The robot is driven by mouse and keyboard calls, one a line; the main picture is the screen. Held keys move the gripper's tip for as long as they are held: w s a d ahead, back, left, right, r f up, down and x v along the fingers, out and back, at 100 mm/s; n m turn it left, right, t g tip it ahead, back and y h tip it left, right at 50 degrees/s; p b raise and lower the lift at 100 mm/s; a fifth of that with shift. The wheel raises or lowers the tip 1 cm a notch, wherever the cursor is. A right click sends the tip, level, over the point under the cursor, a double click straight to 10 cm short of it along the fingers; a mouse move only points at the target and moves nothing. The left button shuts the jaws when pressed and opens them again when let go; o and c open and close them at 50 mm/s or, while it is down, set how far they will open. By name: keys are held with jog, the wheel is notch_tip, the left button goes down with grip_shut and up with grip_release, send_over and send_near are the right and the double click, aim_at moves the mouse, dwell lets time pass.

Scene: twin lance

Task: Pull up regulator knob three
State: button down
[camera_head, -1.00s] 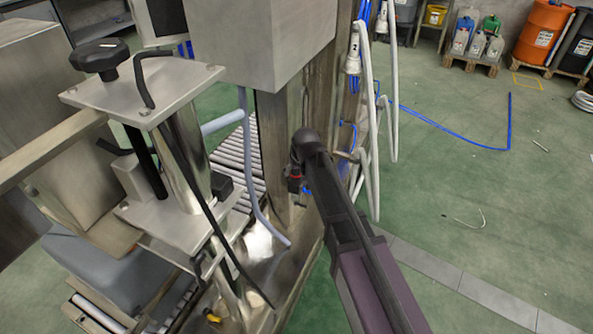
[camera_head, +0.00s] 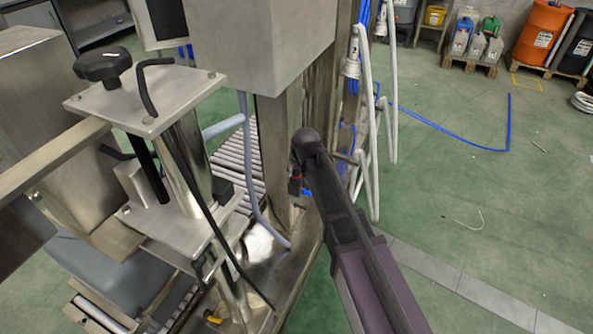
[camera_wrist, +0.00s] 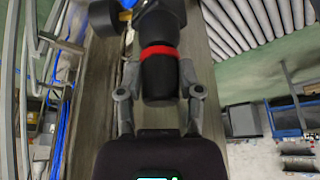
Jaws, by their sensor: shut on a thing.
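The regulator knob (camera_wrist: 159,74) is a black cylinder with a red ring above it in the wrist view. It sits on a dark regulator body (camera_wrist: 157,22) at the top of that view. My gripper (camera_wrist: 158,78) is shut on the knob, one finger on each side. In the head view my arm hides most of the gripper, and a small part of the regulator with red on it (camera_head: 295,186) shows just left of the arm end. No number is readable, so I cannot tell which regulator this is.
A steel post (camera_head: 274,140) stands close left of the regulator. White hoses (camera_head: 369,120) and blue tubes hang close to its right. A steel machine with a black knob (camera_head: 102,66) fills the left. Green floor (camera_head: 480,220) is open at right.

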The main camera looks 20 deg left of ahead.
jog(key=shift+c, duration=0.8)
grip_release()
jog(key=shift+f, duration=0.1)
jog(key=shift+f+b, duration=0.55)
jog(key=shift+b, duration=0.15)
jog(key=p+v, duration=1.4)
jog(key=v, duration=0.1)
jog(key=d+r+m+h+p, duration=0.1)
jog(key=d+r+m+p, duration=0.1)
jog(key=d, duration=0.9)
jog(key=d+r+m+g+h+p, duration=0.1)
jog(key=d+r+m+p, duration=0.1)
jog(key=d, duration=0.8)
jog(key=shift+s+d+p, duration=0.35)
jog(key=shift+d+p, duration=0.05)
jog(key=shift+p, duration=0.1)
jog(key=shift+d, duration=0.1)
